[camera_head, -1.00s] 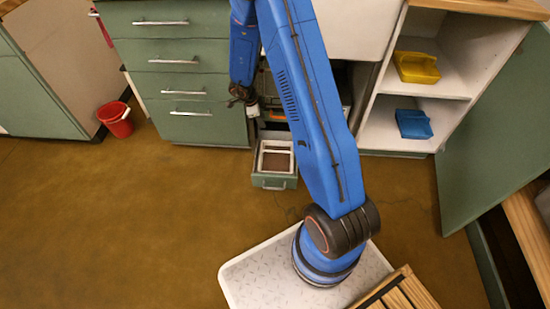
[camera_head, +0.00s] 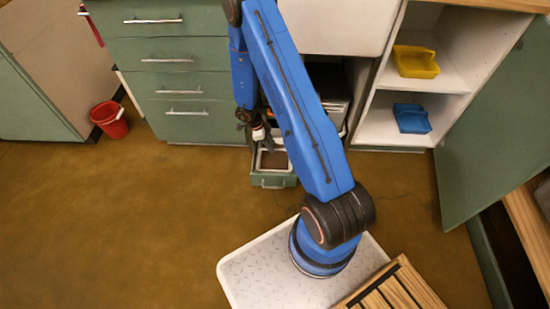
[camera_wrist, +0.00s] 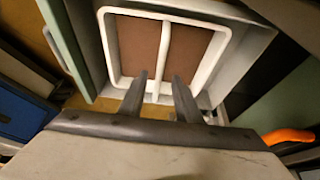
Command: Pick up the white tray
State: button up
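The white tray (camera_wrist: 163,45) is a rectangular frame with a divider down its middle and brown inside both halves. It lies in an open green-fronted drawer (camera_head: 272,181) low in the cabinet, and part of it shows in the head view (camera_head: 258,161). My gripper (camera_wrist: 160,95) is open and empty. In the wrist view its two fingers point at the tray's near side, one on each side of the divider's line. I cannot tell whether they touch it. In the head view my gripper (camera_head: 265,140) hangs over the drawer and hides part of the tray.
The drawer walls (camera_wrist: 92,50) stand close around the tray. An orange item (camera_wrist: 290,136) is at the right of the wrist view. Yellow (camera_head: 415,61) and blue (camera_head: 411,119) bins sit on the right shelves. A red bucket (camera_head: 109,119) stands left; the floor between is clear.

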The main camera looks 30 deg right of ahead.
aim_at(281, 159)
jog(key=shift+x, duration=1.55)
jog(key=x, duration=0.4)
jog(key=shift+s+d+r, duration=0.1)
jog(key=shift+s, duration=0.05)
jog(key=shift+s+d+f, duration=0.1)
jog(key=shift+d+f, duration=0.05)
jog(key=shift+f, duration=0.45)
jog(key=shift+f, duration=0.25)
grip_shut()
